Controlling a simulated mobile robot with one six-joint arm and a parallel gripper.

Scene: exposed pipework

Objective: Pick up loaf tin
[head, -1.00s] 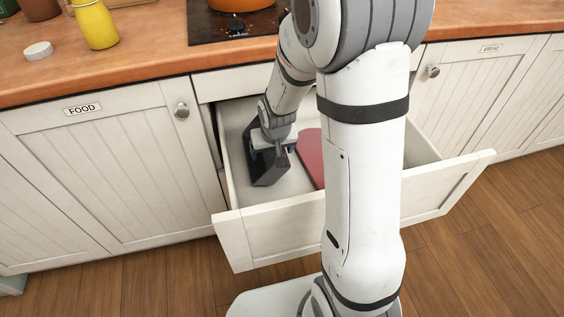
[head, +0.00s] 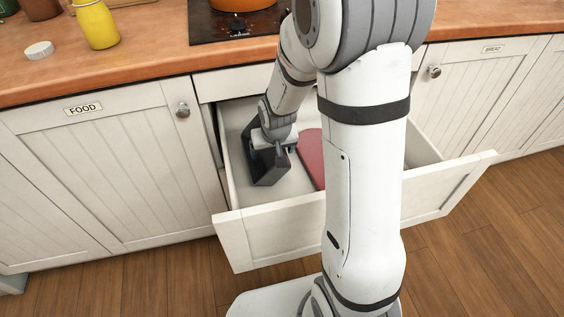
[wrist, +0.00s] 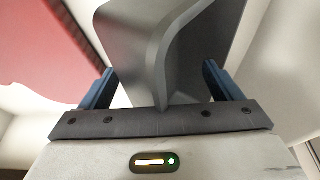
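The loaf tin (head: 268,172) is dark grey and stands in the left part of the open drawer, partly hidden by my gripper. My gripper (head: 284,149) is down in the drawer at the tin. In the wrist view, the tin (wrist: 150,32) fills the space ahead, with a rim or corner edge running between the two blue-padded fingers of my gripper (wrist: 162,78). The fingers stand wide apart, one on each side of that edge. I see no clear clamping on the tin wall.
A red flat item (head: 312,155) lies in the drawer right of the tin and also shows in the wrist view (wrist: 45,45). The drawer front (head: 272,236) and side walls surround the gripper. The counter (head: 140,63) with a hob is above.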

